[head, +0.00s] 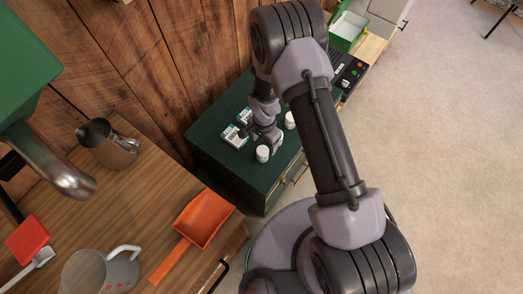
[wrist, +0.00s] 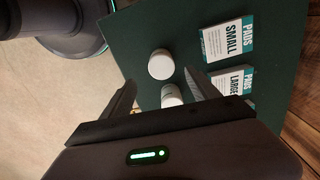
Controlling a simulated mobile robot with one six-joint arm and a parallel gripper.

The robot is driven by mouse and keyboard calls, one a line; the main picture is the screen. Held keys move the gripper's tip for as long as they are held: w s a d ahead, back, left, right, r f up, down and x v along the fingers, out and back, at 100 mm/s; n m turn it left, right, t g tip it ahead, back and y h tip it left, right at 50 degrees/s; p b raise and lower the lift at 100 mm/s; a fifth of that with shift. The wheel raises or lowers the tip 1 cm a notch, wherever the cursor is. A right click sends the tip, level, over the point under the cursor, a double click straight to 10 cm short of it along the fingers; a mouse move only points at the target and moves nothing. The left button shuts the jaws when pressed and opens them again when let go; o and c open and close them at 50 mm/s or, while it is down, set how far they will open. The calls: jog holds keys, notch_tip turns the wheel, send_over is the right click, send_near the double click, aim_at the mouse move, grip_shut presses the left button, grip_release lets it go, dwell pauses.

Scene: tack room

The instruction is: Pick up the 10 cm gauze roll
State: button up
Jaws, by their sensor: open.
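Several white gauze rolls stand on the dark green cabinet top (head: 222,153); no width label is legible. In the head view one roll (head: 262,154) is in front of my gripper (head: 268,136) and another roll (head: 290,120) is to its right. A whitish patch by the fingers is mostly hidden. In the wrist view, my gripper (wrist: 159,80) is open and empty. One roll (wrist: 161,64) shows just beyond the fingertips. A second roll (wrist: 171,95) shows between the fingers, partly hidden by the gripper body. I cannot tell which is the 10 cm one.
A small pads box (wrist: 228,40) and a large pads box (wrist: 233,84) lie beside the rolls. The wooden wall (head: 190,60) rises behind the cabinet. A wooden counter at left holds an orange scoop (head: 205,218), a metal jug (head: 108,146) and a measuring jug (head: 98,273).

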aim_at(263, 154)
jog(key=f+b, duration=0.3)
jog(key=f, duration=0.7)
jog(key=shift+a+f+b, duration=0.1)
jog(key=shift+a+b, duration=0.1)
jog(key=shift+b, duration=0.2)
jog(key=c, duration=1.4)
